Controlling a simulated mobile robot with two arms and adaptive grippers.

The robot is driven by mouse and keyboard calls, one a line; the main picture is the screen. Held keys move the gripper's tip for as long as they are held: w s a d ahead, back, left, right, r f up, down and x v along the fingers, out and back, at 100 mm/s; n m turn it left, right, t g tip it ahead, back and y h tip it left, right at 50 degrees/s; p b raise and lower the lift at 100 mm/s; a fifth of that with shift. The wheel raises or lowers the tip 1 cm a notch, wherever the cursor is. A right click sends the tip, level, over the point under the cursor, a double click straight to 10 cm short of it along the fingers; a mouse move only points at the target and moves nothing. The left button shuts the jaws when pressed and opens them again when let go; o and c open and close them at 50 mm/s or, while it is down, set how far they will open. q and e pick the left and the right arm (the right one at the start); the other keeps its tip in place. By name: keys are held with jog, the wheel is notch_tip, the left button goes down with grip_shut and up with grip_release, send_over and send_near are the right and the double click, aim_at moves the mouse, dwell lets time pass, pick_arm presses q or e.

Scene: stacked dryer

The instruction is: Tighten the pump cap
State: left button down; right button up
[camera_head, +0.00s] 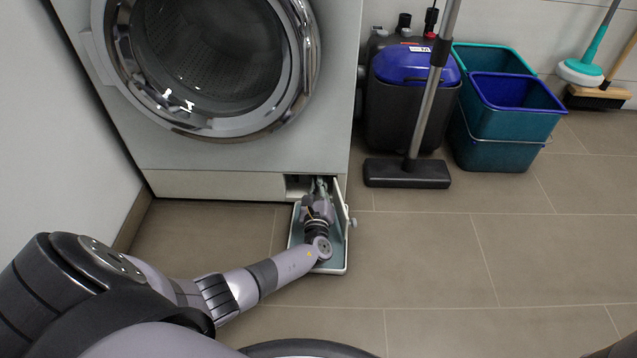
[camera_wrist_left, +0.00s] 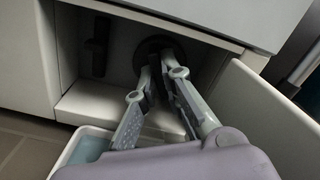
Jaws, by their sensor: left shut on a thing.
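The pump cap (camera_wrist_left: 149,47) is a dark round part at the back of the small open compartment (camera_wrist_left: 78,103) at the washer's base. My left gripper (camera_wrist_left: 158,76) reaches into this compartment, with its two fingers shut on the cap. The fingers and their shadow hide part of the cap. In the head view my left gripper (camera_head: 318,190) points into the same opening (camera_head: 294,187), and the cap is too hidden there to make out. My right gripper is not seen.
A light tray (camera_head: 333,270) sits on the floor under my left wrist. The compartment's flap (camera_head: 341,206) stands open at its right. A dark vertical part (camera_wrist_left: 97,47) hangs left of the cap.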

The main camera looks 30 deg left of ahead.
pick_arm(q)
jog(key=m+p, duration=0.1)
jog(key=m, duration=0.4)
jog(key=shift+m, duration=0.4)
jog(key=shift+a, duration=0.1)
dwell(0.3)
jog(key=c, duration=1.7)
grip_release()
jog(key=v, duration=1.2)
jog(key=shift+f, duration=0.1)
